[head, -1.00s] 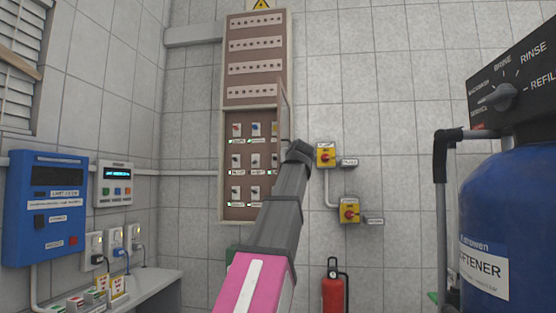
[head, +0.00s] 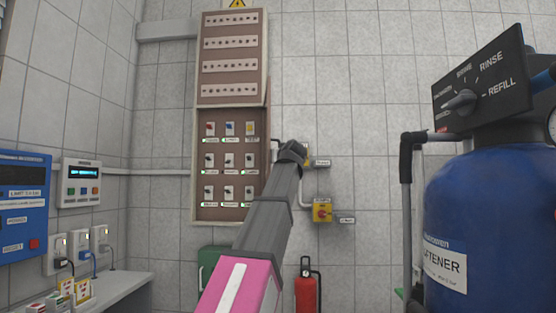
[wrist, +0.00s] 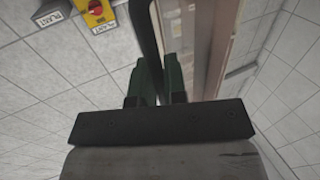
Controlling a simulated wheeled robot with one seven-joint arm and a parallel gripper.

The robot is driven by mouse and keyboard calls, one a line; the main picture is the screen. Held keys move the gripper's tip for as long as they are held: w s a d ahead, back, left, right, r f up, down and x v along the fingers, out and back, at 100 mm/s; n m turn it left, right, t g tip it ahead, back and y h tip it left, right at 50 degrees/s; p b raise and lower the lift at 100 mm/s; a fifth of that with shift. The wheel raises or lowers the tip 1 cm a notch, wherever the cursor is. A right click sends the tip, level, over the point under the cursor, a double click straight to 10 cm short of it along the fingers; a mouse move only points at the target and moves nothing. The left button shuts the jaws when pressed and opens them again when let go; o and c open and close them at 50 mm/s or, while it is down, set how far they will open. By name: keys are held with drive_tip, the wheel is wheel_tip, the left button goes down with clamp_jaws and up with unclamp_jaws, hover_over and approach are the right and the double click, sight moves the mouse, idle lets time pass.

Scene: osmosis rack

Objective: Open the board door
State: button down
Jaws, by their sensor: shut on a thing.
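The brown board (head: 198,165) hangs on the tiled wall in the head view, with rows of switches showing in its lower section. Its door (head: 267,118) stands open, seen nearly edge-on along the right side. My gripper (wrist: 160,65) is shut on the door's dark handle (wrist: 146,28) in the wrist view. The door's framed panel (wrist: 217,40) runs just right of the fingers there. In the head view my arm hides the fingers and part of the door's lower right side.
A yellow isolator switch with a red knob (head: 322,212) is on the wall right of the board. A red fire extinguisher (head: 306,290) is below. A blue softener tank (head: 480,210) stands close on the right. A bench (head: 120,290) is at lower left.

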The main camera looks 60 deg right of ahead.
drive_tip(key=c, duration=1.5)
unclamp_jaws()
drive_tip(key=v, duration=1)
drive_tip(key=shift+s+a, duration=0.25)
drive_tip(key=shift+s, duration=0.05)
